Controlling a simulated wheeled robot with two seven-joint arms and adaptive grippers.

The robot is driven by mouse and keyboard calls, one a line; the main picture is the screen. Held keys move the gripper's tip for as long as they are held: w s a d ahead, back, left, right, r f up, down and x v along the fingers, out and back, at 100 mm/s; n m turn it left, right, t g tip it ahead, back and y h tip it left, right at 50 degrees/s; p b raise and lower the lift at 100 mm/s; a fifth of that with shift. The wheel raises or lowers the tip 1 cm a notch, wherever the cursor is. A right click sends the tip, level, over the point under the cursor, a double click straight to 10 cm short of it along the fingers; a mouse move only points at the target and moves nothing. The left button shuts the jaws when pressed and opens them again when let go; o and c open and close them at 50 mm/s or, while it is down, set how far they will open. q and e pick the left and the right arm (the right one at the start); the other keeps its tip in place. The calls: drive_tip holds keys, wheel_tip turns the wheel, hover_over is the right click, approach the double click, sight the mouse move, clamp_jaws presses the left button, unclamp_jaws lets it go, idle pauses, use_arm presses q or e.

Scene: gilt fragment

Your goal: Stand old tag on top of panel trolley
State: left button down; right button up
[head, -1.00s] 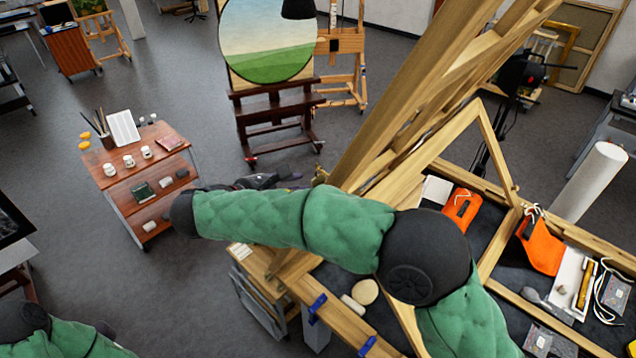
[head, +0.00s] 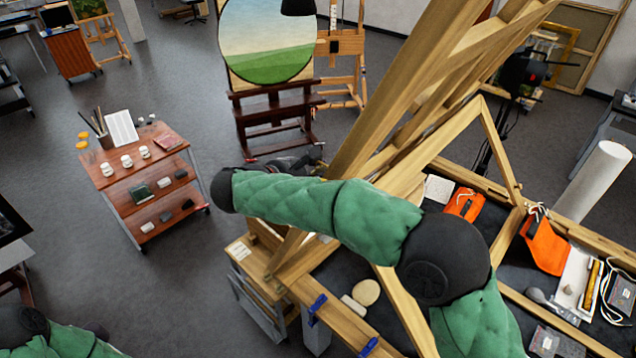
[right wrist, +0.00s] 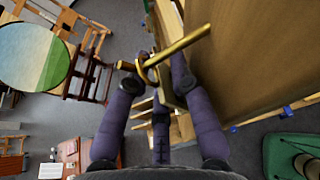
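My right gripper (right wrist: 156,70) has purple fingers, spread on both sides of a gold rod with a ring and a narrow olive-brown bar, beside the big wooden easel. I cannot tell whether the fingers grip these or only pass beside them. In the head view this gripper (head: 300,162) is mostly hidden behind my green sleeve. A low wooden trolley (head: 262,312) with upright panels, which looks like the panel trolley, stands below my right forearm. A small pale label (head: 238,250) lies on its top. I cannot make out the old tag for certain.
The large easel frame (head: 400,90) rises close to my right arm. A red-brown trolley (head: 150,185) with cups and brushes stands at left. Orange pouches (head: 545,245) and tools lie on the bench at right. Open grey floor lies between the trolleys.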

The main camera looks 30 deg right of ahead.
drive_tip(key=shift+c, duration=0.3)
clamp_jaws()
drive_tip(key=shift+r, duration=0.1)
